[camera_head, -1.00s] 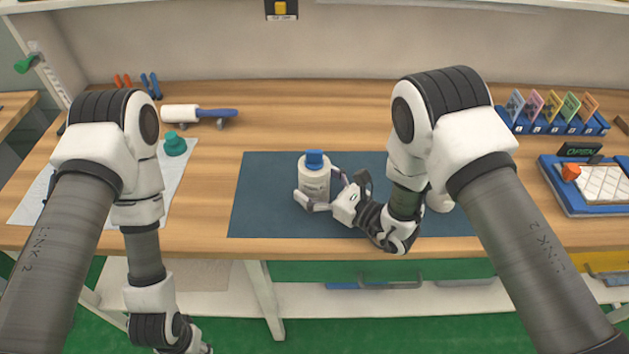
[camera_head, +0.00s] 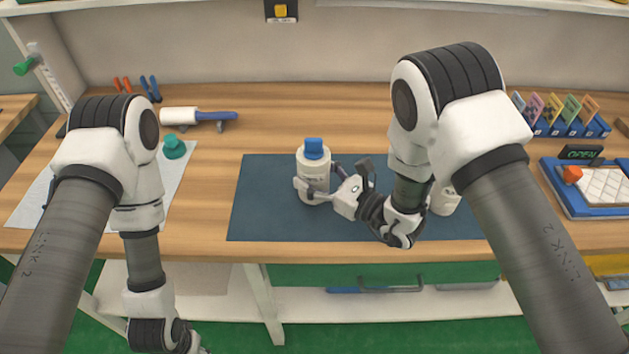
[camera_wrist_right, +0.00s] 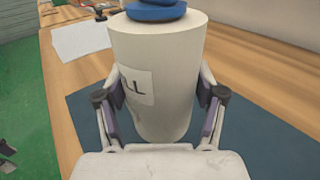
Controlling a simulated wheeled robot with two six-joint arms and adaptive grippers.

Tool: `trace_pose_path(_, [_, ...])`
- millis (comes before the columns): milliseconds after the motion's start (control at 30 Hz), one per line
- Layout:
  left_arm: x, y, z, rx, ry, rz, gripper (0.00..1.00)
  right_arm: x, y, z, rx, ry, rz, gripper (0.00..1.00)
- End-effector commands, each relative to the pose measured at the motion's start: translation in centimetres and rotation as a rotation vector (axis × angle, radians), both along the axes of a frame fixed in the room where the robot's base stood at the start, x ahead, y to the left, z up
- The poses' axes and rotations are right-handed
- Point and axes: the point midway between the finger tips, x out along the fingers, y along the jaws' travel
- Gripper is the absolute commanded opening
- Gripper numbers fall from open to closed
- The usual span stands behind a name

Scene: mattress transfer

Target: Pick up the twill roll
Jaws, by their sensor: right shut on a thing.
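The white roll with a blue top (camera_head: 311,165) is over the dark blue mat in the head view, upright. It fills the middle of the right wrist view (camera_wrist_right: 160,70), where its label shows the letters "LL". My right gripper (camera_head: 318,192) is shut on the roll, with one finger on each side of its lower part. The roll looks slightly raised, but the gap under it is hard to see. My left arm hangs at the table's front left; its gripper is cut off below the picture.
The blue mat (camera_head: 265,215) lies on the wooden table. Another white object (camera_head: 445,203) is partly hidden behind my right arm. A teal knob-like object (camera_head: 174,147) sits on a pale sheet at left. A blue-handled roller (camera_head: 198,115) lies behind. A blue tray (camera_head: 565,200) is at right.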

Motion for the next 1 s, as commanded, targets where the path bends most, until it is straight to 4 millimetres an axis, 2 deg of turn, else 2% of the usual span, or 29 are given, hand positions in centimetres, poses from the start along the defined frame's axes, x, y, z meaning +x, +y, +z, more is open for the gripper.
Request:
trace_pose_path(267, [0.0,0.0,-0.6,0.0,0.0,0.0,0.42,-3.1,0.0,0.2,-0.002,0.003,0.001,0.19])
trace_pose_path(400, [0.0,0.0,-1.0,0.0,0.0,0.0,0.42,-5.6,0.0,0.4,-0.002,0.002,0.002,0.2])
trace_pose_path(533, [0.0,0.0,1.3,0.0,0.0,0.0,0.42,-8.5,0.0,1.4,-0.001,0.006,0.001,0.2])
trace_pose_path(600, [0.0,0.0,3.4,0.0,0.0,0.0,0.42,-9.3,0.0,2.0,0.001,0.007,0.0,0.2])
trace_pose_path(867, [0.0,0.0,9.6,0.0,0.0,0.0,0.42,-13.6,0.0,2.6,0.002,0.009,0.0,0.2])
trace_pose_path(1000, [0.0,0.0,12.7,0.0,0.0,0.0,0.42,-14.3,0.0,2.6,0.005,0.005,0.0,0.2])
